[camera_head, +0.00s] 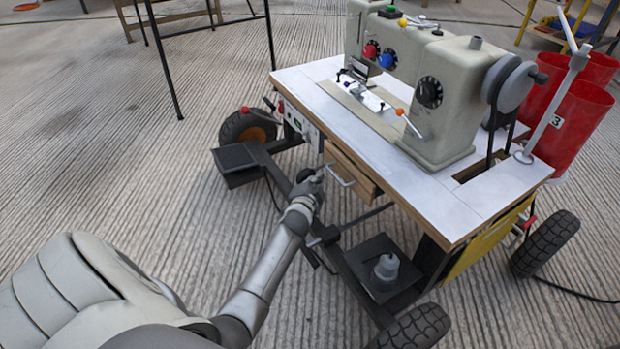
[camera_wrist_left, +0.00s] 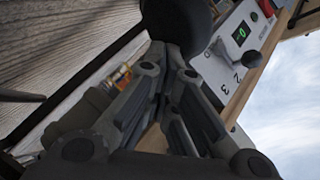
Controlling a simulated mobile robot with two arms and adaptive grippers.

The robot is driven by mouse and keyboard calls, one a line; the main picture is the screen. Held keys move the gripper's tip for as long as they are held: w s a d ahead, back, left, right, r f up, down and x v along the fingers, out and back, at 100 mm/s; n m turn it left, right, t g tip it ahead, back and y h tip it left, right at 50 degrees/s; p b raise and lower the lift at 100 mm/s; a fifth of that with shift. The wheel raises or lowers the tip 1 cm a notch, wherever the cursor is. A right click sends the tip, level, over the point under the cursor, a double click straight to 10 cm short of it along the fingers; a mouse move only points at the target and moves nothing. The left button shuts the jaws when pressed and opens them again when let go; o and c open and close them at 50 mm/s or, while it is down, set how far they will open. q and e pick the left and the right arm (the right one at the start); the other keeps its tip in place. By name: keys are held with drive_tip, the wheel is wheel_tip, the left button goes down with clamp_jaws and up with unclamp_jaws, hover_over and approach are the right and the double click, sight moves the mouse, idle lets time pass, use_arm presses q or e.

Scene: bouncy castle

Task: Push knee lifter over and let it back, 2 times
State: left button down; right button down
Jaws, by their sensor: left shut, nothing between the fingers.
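The sewing machine (camera_head: 445,100) stands on a white-topped table (camera_head: 450,195) mounted on a wheeled frame. My left gripper (camera_head: 312,178) is under the table's front edge, just left of the small wooden drawer (camera_head: 348,172). In the left wrist view the left gripper (camera_wrist_left: 172,55) has its fingers together with nothing between them. A dark rounded pad (camera_wrist_left: 178,18), which looks like the knee lifter, is right at the fingertips; I cannot tell whether they touch. In the head view the pad is mostly hidden by my gripper. My right gripper is not in view.
A control panel (camera_wrist_left: 238,38) with a green display and a black knob is close beside the gripper. A black pedal (camera_head: 235,158) and a dark tray (camera_head: 385,270) sit low on the frame. Red bins (camera_head: 580,120) stand at the right.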

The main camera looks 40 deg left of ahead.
use_arm(q)
drive_tip(key=shift+s+d, duration=0.25)
drive_tip(key=shift+d, duration=0.25)
drive_tip(key=shift+s+d, duration=0.2)
drive_tip(key=shift+d, duration=0.3)
drive_tip(key=shift+s+d+r, duration=0.1)
drive_tip(key=shift+s+d, duration=0.2)
drive_tip(key=shift+d, duration=0.5)
drive_tip(key=shift+s+d, duration=0.35)
drive_tip(key=shift+d, duration=0.4)
drive_tip(key=shift+s+d+r, duration=0.1)
drive_tip(key=shift+s+d, duration=0.2)
drive_tip(key=shift+d, duration=0.5)
